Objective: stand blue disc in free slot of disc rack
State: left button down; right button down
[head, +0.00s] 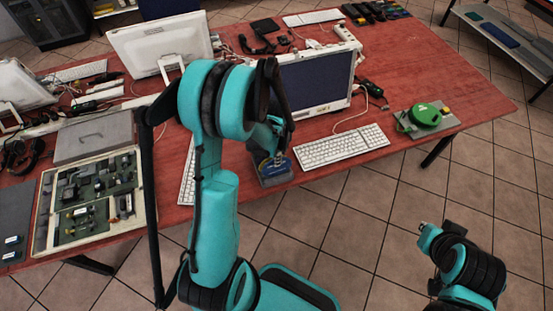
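A small grey rack (276,181) stands at the front edge of the red table, left of the front keyboard. A dark blue disc-like piece with a yellowish mark (279,165) shows at the rack, just below my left gripper (268,154). My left gripper is pointing down there, and its fingers are largely hidden by my own arm. I cannot tell whether it grips the blue piece or which slot that piece is in. My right gripper (428,232) is low at the right, off the table and far from the rack; its fingers are too small to read.
A white keyboard (342,147) lies close to the rack's right. A monitor (313,82) stands behind it. A green round device (425,115) sits on a plate at the right. An open case of parts (90,205) lies at the left. Cables spread across the back.

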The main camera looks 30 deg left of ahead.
pick_arm(q)
jog(key=c, duration=1.6)
grip_release()
jog(key=shift+c, duration=0.2)
notch_tip(320, 180, up, 12)
jog(key=s+d+r+n+t+b, duration=0.2)
jog(key=s+d+n+t+b, duration=0.5)
jog(key=s+d, duration=0.3)
jog(key=shift+s+d+n, duration=0.3)
jog(key=shift+s+n, duration=0.25)
jog(key=shift+n, duration=0.05)
